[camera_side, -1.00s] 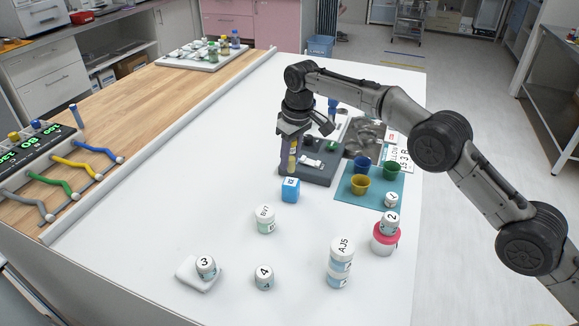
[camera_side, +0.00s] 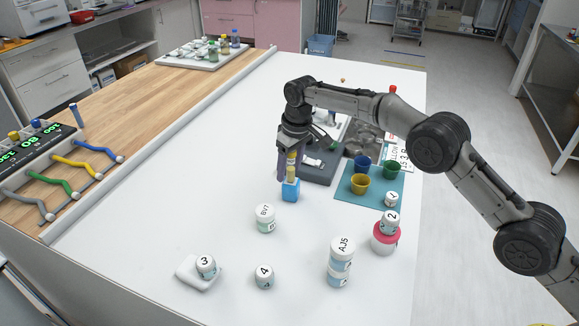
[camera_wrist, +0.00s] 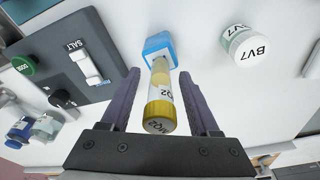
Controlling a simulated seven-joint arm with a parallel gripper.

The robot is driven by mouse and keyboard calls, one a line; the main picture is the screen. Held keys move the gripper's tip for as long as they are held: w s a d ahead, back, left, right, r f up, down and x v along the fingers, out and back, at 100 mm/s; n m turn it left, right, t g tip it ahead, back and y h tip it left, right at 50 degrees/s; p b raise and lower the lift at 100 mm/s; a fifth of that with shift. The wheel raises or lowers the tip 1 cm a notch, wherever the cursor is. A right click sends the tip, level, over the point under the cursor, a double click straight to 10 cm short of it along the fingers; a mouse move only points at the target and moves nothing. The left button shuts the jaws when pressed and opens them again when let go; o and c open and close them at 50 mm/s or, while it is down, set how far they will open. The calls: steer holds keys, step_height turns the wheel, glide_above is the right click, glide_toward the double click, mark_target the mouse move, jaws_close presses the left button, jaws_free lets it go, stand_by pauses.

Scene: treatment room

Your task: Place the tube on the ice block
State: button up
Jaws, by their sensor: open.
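The tube (camera_side: 291,173) has a yellow cap and a pale yellow body with a white label. It stands upright on top of the blue ice block (camera_side: 291,193), its lower end appearing to rest on the block. In the wrist view the tube (camera_wrist: 161,90) has its cap towards me and its far end at the blue block (camera_wrist: 158,44). My gripper (camera_wrist: 159,76) is open, with one dark finger on each side of the tube and a visible gap at both sides.
A teal mat (camera_side: 349,196) with coloured cups lies to the right. A jar marked BV7 (camera_side: 265,220) and several other jars stand in front. The white table is clear to the left.

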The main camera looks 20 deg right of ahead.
steer(key=shift+r, duration=0.15)
steer(key=r, duration=0.3)
steer(key=s+r, duration=0.1)
steer(key=r, duration=0.6)
steer(key=shift+s+d+r, duration=0.2)
steer(key=shift+d+r, duration=0.1)
steer(key=shift+r, duration=0.1)
steer(key=shift+s+r, duration=0.15)
steer(key=shift+r, duration=0.4)
steer(key=s+d+r+m+t, duration=0.1)
steer(key=s+d+r, duration=0.25)
steer(key=r, duration=0.25)
steer(key=s+d+r, duration=0.3)
steer(key=d+r, duration=0.1)
steer(key=r, duration=0.1)
steer(key=s+d+r+m+t, duration=0.1)
steer(key=s+d+r, duration=0.45)
steer(key=s, duration=0.55)
steer(key=s+d+f+m, duration=0.1)
steer(key=s+f, duration=0.3)
steer(key=s, duration=0.5)
steer(key=s+d+f+t, duration=0.1)
steer(key=s+d+f, duration=0.3)
steer(key=s, duration=0.5)
steer(key=s+d+f+m+t, duration=0.1)
steer(key=s+d+f, duration=0.2)
steer(key=s, duration=0.6)
steer(key=shift+s+f+m+h, duration=0.2)
steer(key=shift+f+m+h, duration=0.1)
steer(key=shift+f+h, duration=0.15)
